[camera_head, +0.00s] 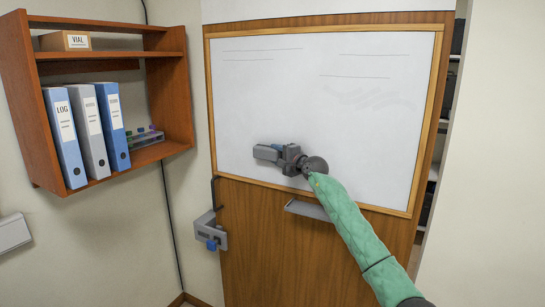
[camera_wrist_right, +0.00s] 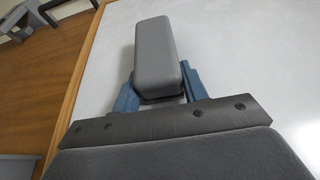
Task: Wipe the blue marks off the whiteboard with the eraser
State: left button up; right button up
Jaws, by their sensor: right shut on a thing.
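The whiteboard (camera_head: 290,110) hangs in a wooden frame on a brown door. No clear blue marks show on it. Thin grey lines show near its top, and a faint grey smear (camera_head: 368,98) shows at the right. My right gripper (camera_head: 276,152) is at the lower left part of the board, shut on the grey eraser (camera_head: 264,153). In the right wrist view, the eraser (camera_wrist_right: 160,55) sits between the two blue fingers, in front of the white surface. I cannot tell whether it touches the board. My left gripper is not in view.
A small tray (camera_head: 308,209) is below the board, beneath my right arm. A door handle (camera_head: 209,232) juts out at the lower left. A wooden shelf (camera_head: 165,150) with binders (camera_head: 88,125) and a VIAL box (camera_head: 65,41) hangs on the left wall.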

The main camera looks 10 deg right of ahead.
aim_at(261, 153)
jog(key=shift+s+d, duration=0.2)
jog(key=shift+w+d+b, duration=0.1)
jog(key=shift+b, duration=0.5)
jog(key=shift+w+a+b, duration=0.4)
jog(key=shift+w+a, duration=0.15)
jog(key=shift+a, duration=0.3)
jog(key=shift+w+a+b, duration=0.35)
jog(key=shift+w+a, duration=0.15)
jog(key=shift+a, duration=0.35)
jog(key=shift+s+a+r+p, duration=0.1)
jog(key=shift+s+a+p, duration=0.2)
jog(key=shift+s+p, duration=0.15)
jog(key=shift+s+a+p, duration=0.6)
jog(key=shift+s, duration=0.25)
jog(key=shift+s+a+p, duration=0.55)
jog(key=shift+s+a, duration=0.15)
jog(key=shift+s, duration=0.3)
jog(key=shift+s+a, duration=0.1)
jog(key=shift+s, duration=0.1)
